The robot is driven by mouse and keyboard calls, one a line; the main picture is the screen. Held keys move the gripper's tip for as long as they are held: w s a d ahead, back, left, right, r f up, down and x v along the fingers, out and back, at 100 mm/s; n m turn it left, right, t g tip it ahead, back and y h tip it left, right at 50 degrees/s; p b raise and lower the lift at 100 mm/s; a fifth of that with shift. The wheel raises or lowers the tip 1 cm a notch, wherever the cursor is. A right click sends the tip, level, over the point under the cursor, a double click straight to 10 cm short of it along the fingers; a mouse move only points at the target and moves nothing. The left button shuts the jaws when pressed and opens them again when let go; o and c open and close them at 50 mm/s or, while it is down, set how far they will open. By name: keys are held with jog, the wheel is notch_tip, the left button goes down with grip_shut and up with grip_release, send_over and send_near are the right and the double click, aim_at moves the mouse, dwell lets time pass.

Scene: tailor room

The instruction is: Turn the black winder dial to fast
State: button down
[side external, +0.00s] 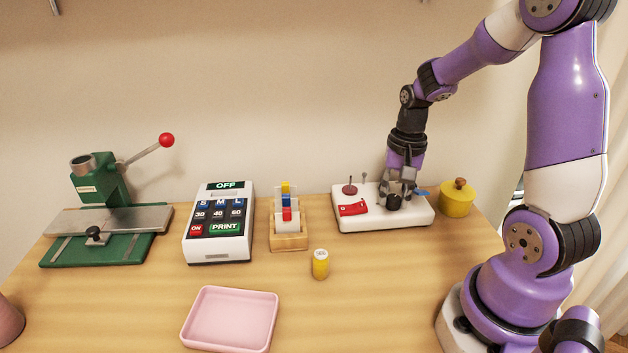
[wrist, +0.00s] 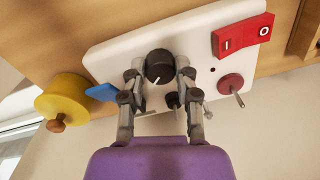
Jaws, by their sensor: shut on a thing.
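The white winder (side external: 372,219) stands at the right of the table, and its white body (wrist: 118,51) fills much of the wrist view. Its black dial (side external: 394,203) is on the front right of the top. In the wrist view the dial (wrist: 160,64) shows a white pointer mark towards the lower edge of the picture. My gripper (side external: 396,190) points down over the winder and is shut on the dial. In the wrist view my gripper (wrist: 160,76) has one finger on each side of the dial. No speed marking is readable.
On the winder are a red I/O switch (side external: 354,209), a red spindle disc (side external: 349,189) and a blue tab (side external: 422,192). A yellow lidded pot (side external: 457,202) stands close at its right. A wooden holder (side external: 289,241) and yellow spool (side external: 320,266) are left. The front right table is clear.

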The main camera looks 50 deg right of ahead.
aim_at(396, 198)
jog(key=shift+m, duration=1.1)
jog(key=c, duration=0.6)
grip_release()
jog(key=shift+s+r, duration=0.2)
jog(key=shift+r, duration=3.8)
